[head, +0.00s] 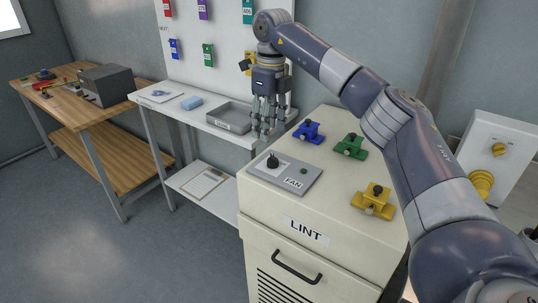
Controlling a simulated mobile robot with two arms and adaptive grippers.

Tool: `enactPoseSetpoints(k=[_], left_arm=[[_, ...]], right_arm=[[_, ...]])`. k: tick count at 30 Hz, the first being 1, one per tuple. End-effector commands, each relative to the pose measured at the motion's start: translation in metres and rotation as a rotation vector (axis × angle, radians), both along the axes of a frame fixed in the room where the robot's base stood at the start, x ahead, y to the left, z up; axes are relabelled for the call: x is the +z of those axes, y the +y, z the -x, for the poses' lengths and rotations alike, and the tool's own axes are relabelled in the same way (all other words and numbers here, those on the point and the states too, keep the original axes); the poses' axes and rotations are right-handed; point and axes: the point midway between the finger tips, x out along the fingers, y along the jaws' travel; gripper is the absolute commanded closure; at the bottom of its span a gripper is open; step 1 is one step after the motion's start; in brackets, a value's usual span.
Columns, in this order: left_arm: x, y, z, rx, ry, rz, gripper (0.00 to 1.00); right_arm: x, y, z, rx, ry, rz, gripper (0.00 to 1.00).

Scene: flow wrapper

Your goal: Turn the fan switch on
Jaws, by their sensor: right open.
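The fan switch (272,161) is a black knob on a grey plate labelled FAN (294,183), on top of the cream LINT cabinet (307,228). Which way the switch is set is too small to tell. My right gripper (264,130) points down with its fingers apart and empty. In the picture it appears above and slightly left of the switch, apart from it. My left gripper is out of view.
Blue (309,131), green (351,146) and yellow (374,199) clamp-like fixtures stand on the cabinet top. A white table (146,98) holding a grey tray (229,117) stands behind. A wooden bench (75,95) is at far left. The floor at left is clear.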

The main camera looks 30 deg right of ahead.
Motion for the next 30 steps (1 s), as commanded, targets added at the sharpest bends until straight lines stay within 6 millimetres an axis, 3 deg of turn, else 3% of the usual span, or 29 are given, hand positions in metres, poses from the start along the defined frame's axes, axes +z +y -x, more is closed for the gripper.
enactPoseSetpoints(k=[5, 21, 30], left_arm=[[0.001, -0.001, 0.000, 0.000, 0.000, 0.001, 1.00], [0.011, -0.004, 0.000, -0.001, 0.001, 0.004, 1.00], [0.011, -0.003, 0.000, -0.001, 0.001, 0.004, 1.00]], right_arm=[[0.001, -0.014, 0.007, -0.020, 0.019, 0.036, 0.53], [-0.088, -0.012, 0.007, -0.018, 0.018, 0.032, 0.53], [-0.100, -0.012, 0.006, -0.018, 0.015, 0.032, 0.53]])
